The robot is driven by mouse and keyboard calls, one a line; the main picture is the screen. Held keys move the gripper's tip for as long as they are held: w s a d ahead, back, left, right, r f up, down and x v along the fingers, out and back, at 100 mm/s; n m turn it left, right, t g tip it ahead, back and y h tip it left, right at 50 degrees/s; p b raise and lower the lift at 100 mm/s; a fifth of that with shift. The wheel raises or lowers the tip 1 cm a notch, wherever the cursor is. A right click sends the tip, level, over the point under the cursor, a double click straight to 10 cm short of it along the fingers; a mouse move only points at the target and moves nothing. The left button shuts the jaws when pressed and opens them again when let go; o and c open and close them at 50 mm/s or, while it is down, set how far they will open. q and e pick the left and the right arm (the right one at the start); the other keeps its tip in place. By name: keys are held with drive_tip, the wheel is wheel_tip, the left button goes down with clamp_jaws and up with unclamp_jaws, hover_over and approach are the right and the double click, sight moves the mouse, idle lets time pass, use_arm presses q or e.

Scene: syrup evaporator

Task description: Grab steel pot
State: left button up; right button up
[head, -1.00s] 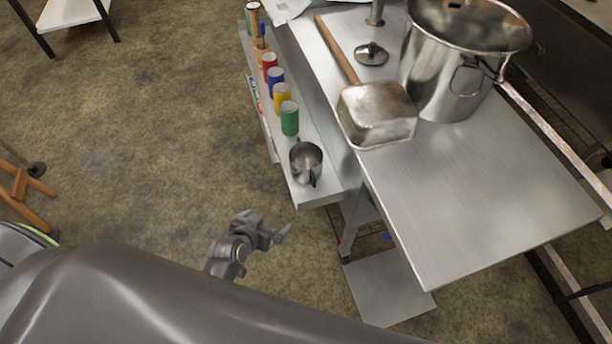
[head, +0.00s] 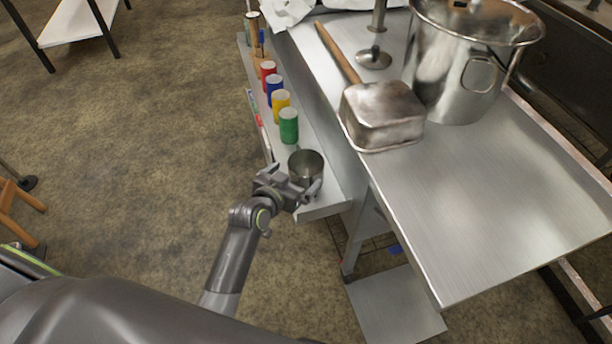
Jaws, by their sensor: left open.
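A small steel pot (head: 306,163) stands upright at the near end of the narrow side shelf. My left gripper (head: 302,190) is at its near side, open, with the fingers overlapping the lower part of the pot in the head view. I cannot tell whether they touch it. The pot's handle is hidden behind the gripper. A large steel pot (head: 455,85) with side handles stands upright on the steel table, far from the gripper. My right gripper is not in view.
Green (head: 289,126), yellow (head: 281,104), blue (head: 275,89) and red (head: 268,72) cans line the side shelf (head: 322,206) behind the small pot. A long-handled steel scoop (head: 383,112) lies on the steel table (head: 500,200). The table's near part is clear.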

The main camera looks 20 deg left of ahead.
sight(314, 157)
use_arm(q)
drive_tip(key=b+x, duration=0.1)
drive_tip(key=x, duration=0.5)
drive_tip(key=shift+w+f+b, duration=0.15)
drive_tip(key=shift+w+b, duration=0.15)
drive_tip(key=shift+b, duration=0.05)
drive_tip(key=shift+w+f, duration=0.1)
drive_tip(key=shift+w, duration=0.35)
drive_tip(key=c, duration=0.8)
drive_tip(key=shift+c, duration=0.6)
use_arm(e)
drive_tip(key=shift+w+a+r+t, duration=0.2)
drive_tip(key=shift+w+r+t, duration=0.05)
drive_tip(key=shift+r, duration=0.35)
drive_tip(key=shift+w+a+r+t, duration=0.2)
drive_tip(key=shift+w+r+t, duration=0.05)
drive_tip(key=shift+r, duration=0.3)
